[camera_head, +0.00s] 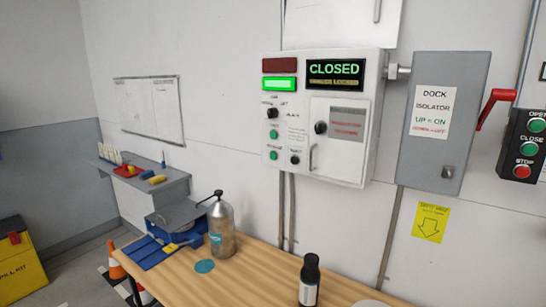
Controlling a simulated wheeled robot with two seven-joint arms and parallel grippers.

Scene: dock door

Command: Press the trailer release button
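A white control box (374,120) is mounted on the wall, with a lit display reading CLOSED (335,69). On its left side are a dark red lamp (280,65), a lit green lamp (279,84), a black selector knob (271,114), an upper green button (273,134), a lower green button (273,155) and a small black knob (295,160). The small labels are too blurred for me to tell surely which button is the trailer release. Neither of my grippers is in view, and nothing covers the buttons.
A wooden table (255,280) stands below, bearing a metal sprayer (221,230), a dark bottle (310,280) and blue items (160,250). Right of the box are a grey isolator (433,160) with a red handle (494,105) and a black button station (520,155). Space before the box is clear.

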